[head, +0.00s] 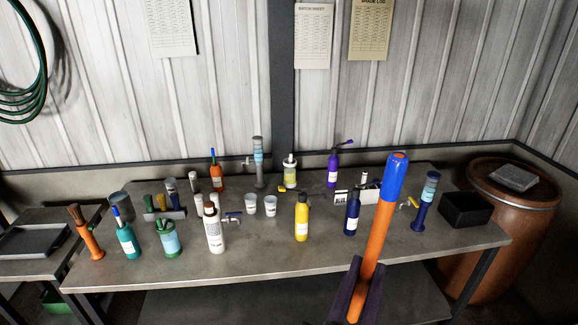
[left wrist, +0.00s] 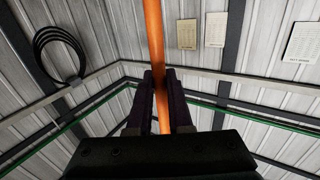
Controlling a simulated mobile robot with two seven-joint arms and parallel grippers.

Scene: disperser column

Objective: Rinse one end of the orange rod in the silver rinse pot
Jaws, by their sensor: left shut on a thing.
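The orange rod (head: 376,235) stands nearly upright, tilted slightly right, in front of the table in the head view. Its upper end is blue with a small orange mark on top; its lower end is out of view. My left gripper (head: 366,275) is shut on the lower part of the rod. In the left wrist view, the rod (left wrist: 153,35) runs up from between the fingers of my left gripper (left wrist: 152,85). A grey metallic pot (head: 121,205), likely the silver rinse pot, stands at the table's left rear, well away from the rod. My right gripper is not in view.
The grey table (head: 270,262) holds many bottles, including a white one (head: 213,232), a yellow one (head: 302,220) and a navy one (head: 352,212). An orange brush holder (head: 90,240) stands at the left. A black box (head: 465,209) and brown barrel (head: 497,250) are at the right.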

